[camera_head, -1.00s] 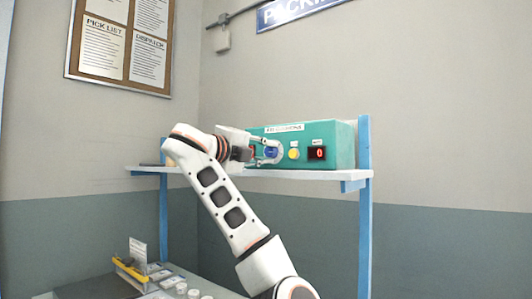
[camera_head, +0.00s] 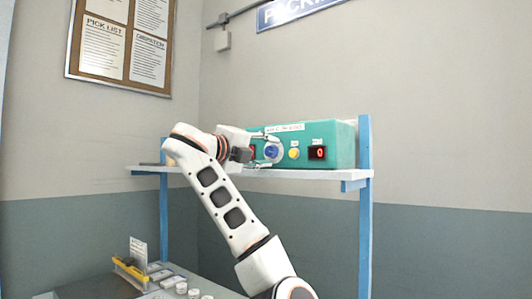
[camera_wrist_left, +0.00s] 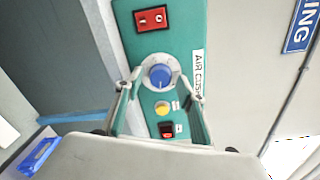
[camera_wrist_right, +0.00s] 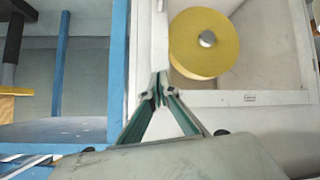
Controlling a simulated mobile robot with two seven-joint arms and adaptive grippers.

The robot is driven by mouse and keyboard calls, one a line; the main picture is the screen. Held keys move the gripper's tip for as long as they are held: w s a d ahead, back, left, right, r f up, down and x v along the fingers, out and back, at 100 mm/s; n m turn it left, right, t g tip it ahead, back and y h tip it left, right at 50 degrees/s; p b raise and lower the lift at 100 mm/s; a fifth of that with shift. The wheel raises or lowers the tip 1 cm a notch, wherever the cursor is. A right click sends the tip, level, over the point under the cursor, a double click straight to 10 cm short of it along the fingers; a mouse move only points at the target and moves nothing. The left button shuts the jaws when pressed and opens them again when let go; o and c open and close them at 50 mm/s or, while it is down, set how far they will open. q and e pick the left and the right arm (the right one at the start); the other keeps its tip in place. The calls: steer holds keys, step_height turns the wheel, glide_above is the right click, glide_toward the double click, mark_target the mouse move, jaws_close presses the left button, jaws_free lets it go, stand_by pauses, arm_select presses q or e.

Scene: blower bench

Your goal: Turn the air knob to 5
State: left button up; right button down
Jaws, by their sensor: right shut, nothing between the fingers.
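The blue air knob (camera_head: 271,151) sits on a pale dial on the front of the teal blower box (camera_head: 335,145). In the left wrist view the knob (camera_wrist_left: 160,76) shows a light pointer mark; the dial numbers are too small to read. My left gripper (camera_head: 267,149) is in front of the knob. Its fingers are spread apart, one to each side of the dial in the left wrist view (camera_wrist_left: 163,88), and no grip on the knob shows. My right gripper (camera_wrist_right: 160,88) is shut and empty, away from the box.
The box stands on a white shelf (camera_head: 300,174) with blue posts (camera_head: 365,220). A yellow roll (camera_wrist_right: 204,44) lies near my right gripper.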

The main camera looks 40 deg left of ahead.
arm_select(q)
steer(key=shift+s, duration=0.15)
steer(key=s+d, duration=0.1)
steer(key=s, duration=1)
steer(key=shift+s+d, duration=0.2)
steer(key=shift+s, duration=0.1)
steer(key=shift+s+f, duration=0.1)
stand_by(0.4)
